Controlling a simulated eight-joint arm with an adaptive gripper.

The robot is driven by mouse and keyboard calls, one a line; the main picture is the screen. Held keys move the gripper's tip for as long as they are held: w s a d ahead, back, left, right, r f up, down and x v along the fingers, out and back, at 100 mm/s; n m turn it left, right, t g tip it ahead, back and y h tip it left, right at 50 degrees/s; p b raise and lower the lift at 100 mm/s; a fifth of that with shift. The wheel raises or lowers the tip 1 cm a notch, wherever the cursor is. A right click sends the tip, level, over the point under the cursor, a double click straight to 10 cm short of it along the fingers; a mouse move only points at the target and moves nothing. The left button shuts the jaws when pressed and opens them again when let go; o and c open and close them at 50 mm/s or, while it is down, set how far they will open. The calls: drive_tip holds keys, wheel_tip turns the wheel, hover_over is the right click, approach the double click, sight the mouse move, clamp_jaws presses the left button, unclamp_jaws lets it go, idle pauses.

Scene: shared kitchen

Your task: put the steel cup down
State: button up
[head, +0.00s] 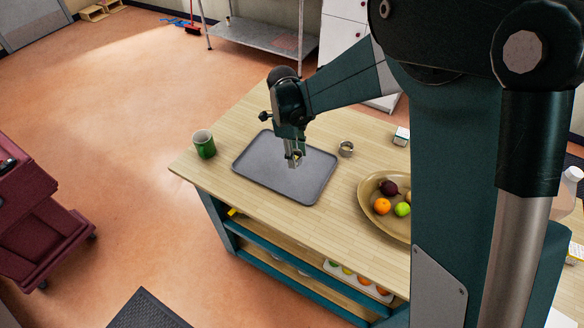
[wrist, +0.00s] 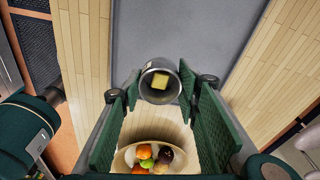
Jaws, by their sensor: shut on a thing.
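My gripper (head: 294,157) is shut on the steel cup (head: 291,162) over the grey tray (head: 262,178), near the tray's right side in the head view. In the wrist view the cup (wrist: 147,92) sits between the fingertips with its round opening toward the camera, and a yellow block (wrist: 160,81) shows inside it. The tray (wrist: 185,35) lies behind the cup there. My fingers partly hide the cup in the head view, and I cannot tell whether its base touches the tray.
A small round metal item (head: 346,149) stands right of the tray. A tan bowl (head: 371,205) of fruit is farther right. The tray's left half is clear.

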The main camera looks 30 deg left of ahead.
hover_over(296, 176)
drive_tip(key=shift+s+a+f, duration=0.1)
drive_tip(key=shift+a+f, duration=0.05)
drive_tip(key=shift+f, duration=0.95)
drive_tip(key=shift+a+f, duration=0.15)
drive_tip(key=shift+f, duration=0.95)
drive_tip(key=shift+f, duration=0.15)
drive_tip(key=shift+f, duration=1.75)
drive_tip(key=shift+f, duration=0.2)
drive_tip(key=o, duration=0.9)
drive_tip(key=shift+r, duration=0.25)
drive_tip(key=shift+s+a+r, duration=0.1)
drive_tip(key=shift+a+r, duration=0.15)
drive_tip(key=shift+r, duration=1.75)
drive_tip(key=shift+a+r, duration=0.2)
drive_tip(key=shift+r, duration=1.75)
drive_tip(key=shift+s+a+r, duration=0.1)
drive_tip(key=shift+a+r, duration=0.15)
drive_tip(key=shift+r, duration=1.75)
